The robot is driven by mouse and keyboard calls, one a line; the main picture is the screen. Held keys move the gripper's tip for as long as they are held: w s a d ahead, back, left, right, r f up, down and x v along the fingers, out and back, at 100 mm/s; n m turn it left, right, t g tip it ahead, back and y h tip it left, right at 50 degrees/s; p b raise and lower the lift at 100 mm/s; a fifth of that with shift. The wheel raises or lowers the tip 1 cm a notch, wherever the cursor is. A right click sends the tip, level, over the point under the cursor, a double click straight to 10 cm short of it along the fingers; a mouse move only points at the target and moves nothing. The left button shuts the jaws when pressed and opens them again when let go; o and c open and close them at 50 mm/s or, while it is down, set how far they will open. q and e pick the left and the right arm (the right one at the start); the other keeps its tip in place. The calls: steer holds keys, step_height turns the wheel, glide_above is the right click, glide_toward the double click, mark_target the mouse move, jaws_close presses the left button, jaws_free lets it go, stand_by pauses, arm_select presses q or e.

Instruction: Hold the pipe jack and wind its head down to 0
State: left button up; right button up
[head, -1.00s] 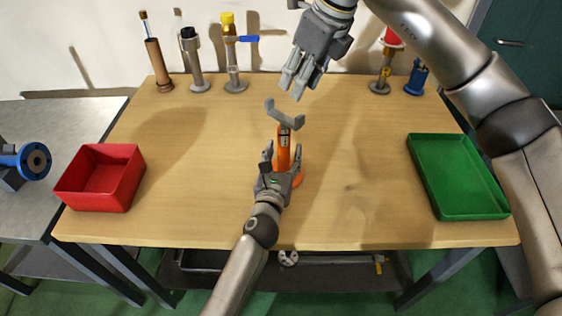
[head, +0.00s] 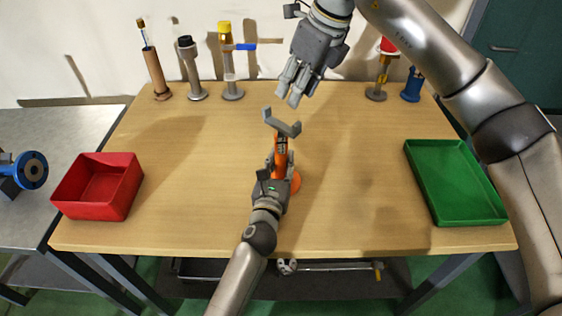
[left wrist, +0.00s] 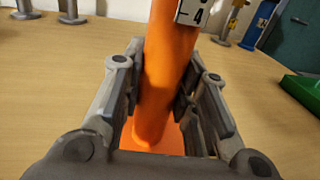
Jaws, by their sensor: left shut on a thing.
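The pipe jack (head: 281,153) stands on the table, with an orange body, a round orange base and a grey V-shaped head (head: 282,123). A white scale label with a 4 on it shows on the jack in the left wrist view (left wrist: 194,13). My left gripper (head: 277,178) is shut on the jack's orange body, low down near the base. The left wrist view shows its fingers (left wrist: 160,95) on both sides of the orange tube. My right gripper (head: 288,98) hangs above and behind the jack head, empty, its fingertips slightly apart and pointing down.
A red bin (head: 98,190) stands at the table's left and a green tray (head: 455,185) at its right. Several upright pieces line the back edge, among them a yellow-topped one (head: 230,65) and a blue one (head: 412,85). The wooden table (head: 180,220) is clear around the jack.

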arm_select(q)
jaws_close()
